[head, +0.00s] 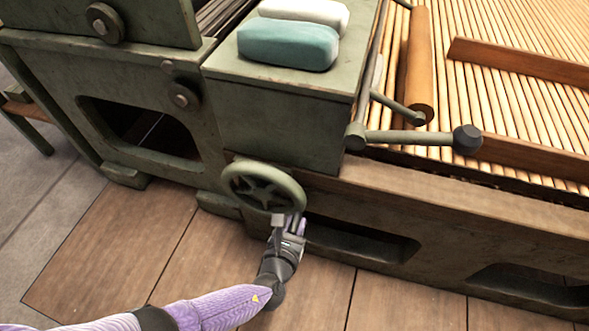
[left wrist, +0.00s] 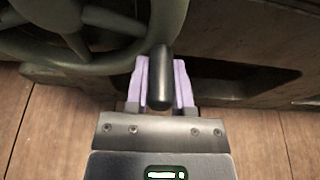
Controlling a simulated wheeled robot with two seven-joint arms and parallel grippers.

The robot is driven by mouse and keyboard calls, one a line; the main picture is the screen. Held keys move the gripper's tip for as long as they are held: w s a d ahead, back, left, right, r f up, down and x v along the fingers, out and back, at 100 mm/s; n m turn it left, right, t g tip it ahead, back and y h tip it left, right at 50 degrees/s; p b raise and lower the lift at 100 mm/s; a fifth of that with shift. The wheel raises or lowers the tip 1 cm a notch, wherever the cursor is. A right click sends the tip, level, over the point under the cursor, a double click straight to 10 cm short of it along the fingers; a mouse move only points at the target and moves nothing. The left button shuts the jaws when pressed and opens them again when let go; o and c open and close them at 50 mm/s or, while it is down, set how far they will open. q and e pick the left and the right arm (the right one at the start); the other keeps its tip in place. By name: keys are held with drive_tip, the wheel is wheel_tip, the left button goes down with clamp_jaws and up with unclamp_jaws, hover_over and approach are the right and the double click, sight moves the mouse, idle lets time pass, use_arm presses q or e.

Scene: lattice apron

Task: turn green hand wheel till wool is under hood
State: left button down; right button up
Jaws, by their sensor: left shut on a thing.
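The green hand wheel (head: 264,187) is mounted low on the front of the green machine, below the box housing. Its rim and spokes also show in the left wrist view (left wrist: 88,62). My left gripper (head: 290,222) is at the lower right of the wheel. Its purple fingers are shut on the wheel's dark handle (left wrist: 160,85), one finger on each side. The wool and the hood cannot be made out for sure in either view. My right gripper is not in view.
A teal block (head: 288,45) and a white block (head: 305,12) lie on the green housing (head: 285,105). A lever with a dark knob (head: 466,139) juts out to the right, beside the slatted lattice (head: 500,100). Wooden floor (head: 130,240) lies clear in front.

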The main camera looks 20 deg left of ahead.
sight(258, 203)
use_arm(q)
drive_tip(key=shift+a+f, duration=0.2)
drive_tip(key=shift+f, duration=0.25)
drive_tip(key=shift+a+f, duration=0.2)
drive_tip(key=shift+f, duration=0.25)
drive_tip(key=shift+r, duration=0.3)
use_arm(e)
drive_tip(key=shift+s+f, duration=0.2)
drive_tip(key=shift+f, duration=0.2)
use_arm(q)
drive_tip(key=a+f+b, duration=0.1)
drive_tip(key=a+f, duration=0.1)
drive_tip(key=a, duration=0.1)
drive_tip(key=shift+f, duration=0.3)
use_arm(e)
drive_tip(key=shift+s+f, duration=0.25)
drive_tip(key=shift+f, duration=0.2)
use_arm(q)
drive_tip(key=shift+w, duration=0.1)
drive_tip(key=shift+a+f, duration=0.35)
drive_tip(key=shift+a, duration=0.35)
drive_tip(key=shift+c, duration=2.4)
unclamp_jaws()
drive_tip(key=shift+d, duration=0.1)
